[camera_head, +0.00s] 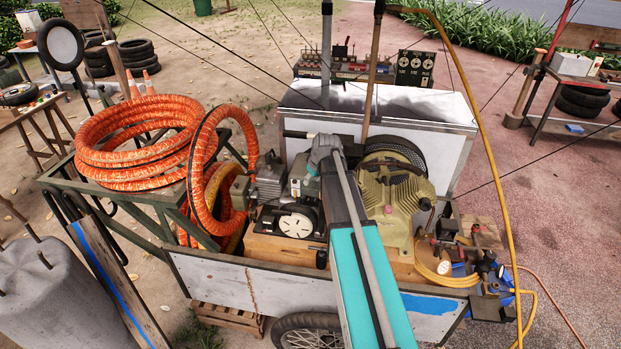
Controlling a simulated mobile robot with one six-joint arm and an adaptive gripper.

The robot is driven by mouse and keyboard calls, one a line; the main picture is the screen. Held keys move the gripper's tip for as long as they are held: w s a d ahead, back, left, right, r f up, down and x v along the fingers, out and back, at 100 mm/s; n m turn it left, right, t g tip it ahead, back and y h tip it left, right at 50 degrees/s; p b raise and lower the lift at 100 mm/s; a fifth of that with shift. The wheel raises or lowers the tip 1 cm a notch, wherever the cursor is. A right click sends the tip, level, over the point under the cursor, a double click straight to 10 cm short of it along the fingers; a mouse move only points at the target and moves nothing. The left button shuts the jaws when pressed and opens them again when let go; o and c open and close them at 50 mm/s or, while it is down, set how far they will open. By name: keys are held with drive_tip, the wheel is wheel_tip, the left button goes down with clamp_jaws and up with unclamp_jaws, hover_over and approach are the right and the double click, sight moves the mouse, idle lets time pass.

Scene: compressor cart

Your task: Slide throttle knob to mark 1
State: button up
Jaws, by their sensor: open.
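My teal and grey arm reaches up from the bottom over the cart. Its grey wrist (325,148) bends down above the machinery, left of the beige compressor (396,205). My gripper is near the wrist's end, open, but its fingers are hard to pick out against the grey and dark parts there. No held thing shows. I cannot pick out the throttle knob or mark 1 for certain. A panel (346,66) with small levers and red parts stands at the back, behind the white cabinet top. The arm hides part of the cart's middle.
A black gauge panel (415,69) stands at the back right. Orange hose coils (140,140) rest on a green frame at left. A round white dial (296,224) sits below the wrist. Upright poles, a yellow hose (487,150) and thin dark lines cross the space.

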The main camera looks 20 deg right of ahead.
sight(303, 197)
drive_tip(key=shift+p+v, duration=0.45)
drive_tip(key=shift+v, duration=0.3)
drive_tip(key=shift+w+a, duration=0.15)
drive_tip(key=shift+a, duration=0.1)
idle(0.4)
drive_tip(key=shift+f, duration=0.2)
idle(0.3)
drive_tip(key=b+x, duration=1.2)
drive_tip(key=x, duration=0.1)
drive_tip(key=shift+f+b, duration=0.2)
drive_tip(key=shift+b, duration=0.2)
idle(0.3)
clamp_jaws()
